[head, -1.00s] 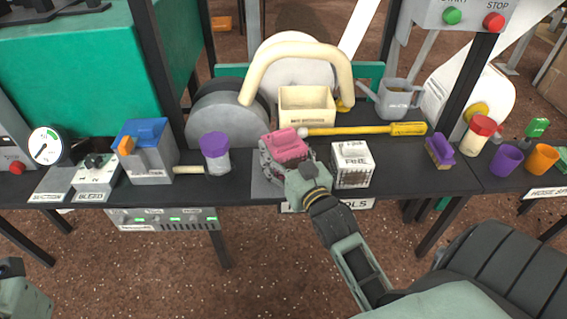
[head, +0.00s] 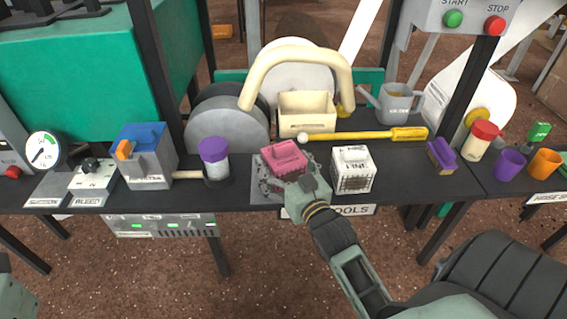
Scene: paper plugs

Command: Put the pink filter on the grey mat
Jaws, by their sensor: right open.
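The pink filter (head: 285,156) is a small block with a raised handle on top and a grey mesh-like lower part. It appears to rest on the grey mat (head: 259,192) at the front of the dark bench, left of the white filter. My right gripper (head: 299,183) is open at the filter's front right side, very close to it. Its fingers partly hide the filter's lower front and the mat, so I cannot tell whether they touch the filter. Part of my left arm shows at the lower left edge, but its gripper's jaws cannot be made out.
A white filter (head: 352,167) stands just right of my right gripper. Behind are a cream bin (head: 306,113) and a yellow-handled tool (head: 375,134). A purple-topped jar (head: 214,158) and a blue-topped box (head: 143,155) stand left. A purple brush (head: 441,155) lies right.

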